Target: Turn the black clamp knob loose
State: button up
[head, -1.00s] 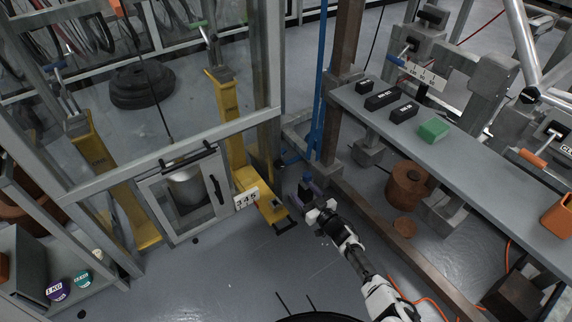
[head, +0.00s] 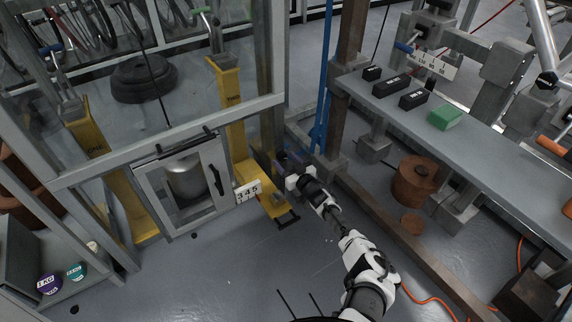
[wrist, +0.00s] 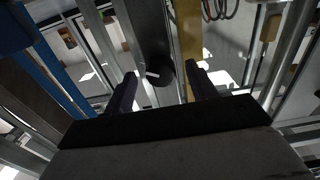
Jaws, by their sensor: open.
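My gripper (head: 288,168) is at the end of my white and black arm, close to the yellow post at the right of the glazed frame. In the wrist view my gripper (wrist: 166,76) is open, with its two dark fingers apart. A round black knob (wrist: 165,73) shows beyond and between the fingertips, with a small pale mark at its left. It sits against a dark upright plate (wrist: 148,35). Nothing is held, and I cannot tell how far the knob is from the fingers. In the head view the knob is not clearly told apart from the dark fingers.
The yellow post (head: 231,115) carries a white "345" plate (head: 248,192) near its foot. A small door with a black handle (head: 215,181) stands left of it. A grey bench (head: 490,150) with black blocks lies right. Grey floor (head: 220,270) is open in front.

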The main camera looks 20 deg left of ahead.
jog(key=shift+w+a, duration=0.15)
jog(key=c, duration=1)
jog(key=shift+n, duration=1.5)
jog(key=o, duration=1)
